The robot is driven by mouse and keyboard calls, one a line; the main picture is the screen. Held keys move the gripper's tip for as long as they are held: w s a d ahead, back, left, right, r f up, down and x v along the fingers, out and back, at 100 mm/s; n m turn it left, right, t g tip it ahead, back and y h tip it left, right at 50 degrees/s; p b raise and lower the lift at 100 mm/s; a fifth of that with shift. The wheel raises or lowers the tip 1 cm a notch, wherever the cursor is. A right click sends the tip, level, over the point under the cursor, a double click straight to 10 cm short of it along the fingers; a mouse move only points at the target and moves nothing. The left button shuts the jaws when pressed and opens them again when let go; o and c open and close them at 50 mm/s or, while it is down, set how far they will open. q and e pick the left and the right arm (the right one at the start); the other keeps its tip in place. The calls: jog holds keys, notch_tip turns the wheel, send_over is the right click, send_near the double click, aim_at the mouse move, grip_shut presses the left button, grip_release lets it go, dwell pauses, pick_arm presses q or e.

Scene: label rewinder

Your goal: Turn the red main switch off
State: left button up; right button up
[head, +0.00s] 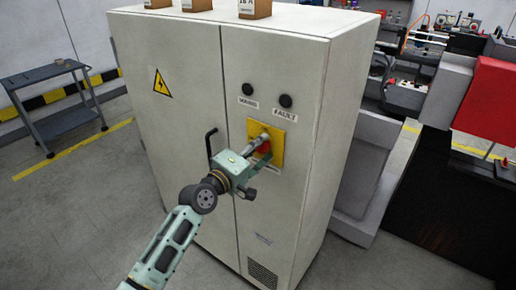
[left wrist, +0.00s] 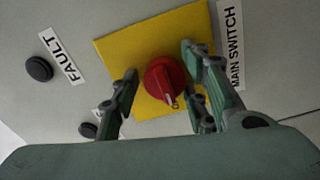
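The red main switch (left wrist: 165,78) is a round red knob on a yellow plate (left wrist: 115,50) on the cabinet front. A pale mark on the knob points toward the bottom of the left wrist view. A "MAIN SWITCH" label (left wrist: 232,45) sits beside the plate. My left gripper (left wrist: 160,62) is open, with one finger on each side of the knob and visible gaps between; I cannot tell whether the tips touch the plate. In the head view, the gripper (head: 268,147) reaches the yellow plate (head: 280,140) and partly hides the red knob (head: 264,147). My right gripper is not in view.
The pale cabinet (head: 185,60) has a black door handle (head: 210,143) left of the gripper. Two black round fittings (head: 285,101) sit above the plate, one labelled "FAULT". Small boxes (head: 255,8) stand on top. A grey cart (head: 55,100) is at the left; machinery stands right.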

pick_arm(q)
jog(key=shift+a, duration=0.1)
jog(key=v, duration=1.2)
